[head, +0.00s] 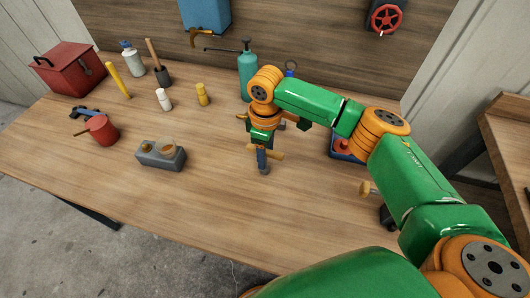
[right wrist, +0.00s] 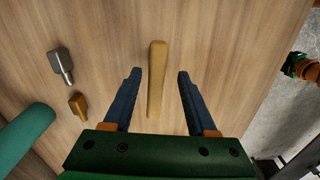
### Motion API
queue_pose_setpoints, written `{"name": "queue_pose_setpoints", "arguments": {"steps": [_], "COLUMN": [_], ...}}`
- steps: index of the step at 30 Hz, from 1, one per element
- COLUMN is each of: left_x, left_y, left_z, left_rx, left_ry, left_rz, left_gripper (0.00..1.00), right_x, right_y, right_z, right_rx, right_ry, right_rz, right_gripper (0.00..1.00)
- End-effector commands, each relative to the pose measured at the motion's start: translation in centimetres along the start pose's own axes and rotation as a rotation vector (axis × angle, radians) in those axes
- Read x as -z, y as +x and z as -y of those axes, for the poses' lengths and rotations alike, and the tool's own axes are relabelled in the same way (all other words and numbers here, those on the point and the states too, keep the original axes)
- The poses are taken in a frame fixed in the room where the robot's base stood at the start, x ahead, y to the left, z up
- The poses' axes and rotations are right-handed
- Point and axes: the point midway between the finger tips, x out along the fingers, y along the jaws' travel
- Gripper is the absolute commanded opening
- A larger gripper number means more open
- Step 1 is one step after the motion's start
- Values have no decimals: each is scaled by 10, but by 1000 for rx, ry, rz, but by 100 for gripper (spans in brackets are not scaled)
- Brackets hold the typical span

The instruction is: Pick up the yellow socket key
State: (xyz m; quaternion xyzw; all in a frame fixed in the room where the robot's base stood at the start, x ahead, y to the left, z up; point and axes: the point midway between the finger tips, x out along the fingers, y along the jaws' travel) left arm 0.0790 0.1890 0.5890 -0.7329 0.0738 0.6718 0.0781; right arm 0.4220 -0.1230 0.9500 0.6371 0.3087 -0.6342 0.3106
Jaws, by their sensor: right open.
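A long ochre-yellow bar, which looks like the yellow socket key (right wrist: 156,80), lies on the table between my right gripper's fingers in the right wrist view. Both blue-grey fingers stand apart from it, one on each side. In the head view the ends of this bar (head: 278,154) stick out beside the fingers, and the gripper hides its middle. My right gripper (head: 263,162) is open and empty, pointing down low over the bar. Whether the fingertips touch the table cannot be told. My left gripper does not show.
A teal sprayer (head: 248,72) stands behind the gripper. A blue tray (head: 345,155) lies right. The front left tabletop is clear.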

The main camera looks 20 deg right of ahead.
Motion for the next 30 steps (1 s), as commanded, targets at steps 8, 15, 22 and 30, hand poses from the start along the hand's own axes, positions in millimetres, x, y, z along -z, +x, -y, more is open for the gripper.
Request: {"name": "queue_pose_setpoints", "arguments": {"steps": [8, 15, 22, 30], "left_x": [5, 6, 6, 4], "left_y": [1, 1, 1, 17], "left_z": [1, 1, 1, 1], "left_rx": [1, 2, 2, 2], "left_ry": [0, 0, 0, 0], "left_rz": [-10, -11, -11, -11], "left_gripper": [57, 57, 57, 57], "right_x": [0, 0, 0, 2], "right_y": [1, 1, 1, -30], "right_z": [0, 0, 0, 1], "right_rx": [0, 0, 0, -2], "right_ry": [0, 0, 0, -2], "right_rz": [-1, -1, -1, -7], "right_gripper": [36, 0, 0, 0]}}
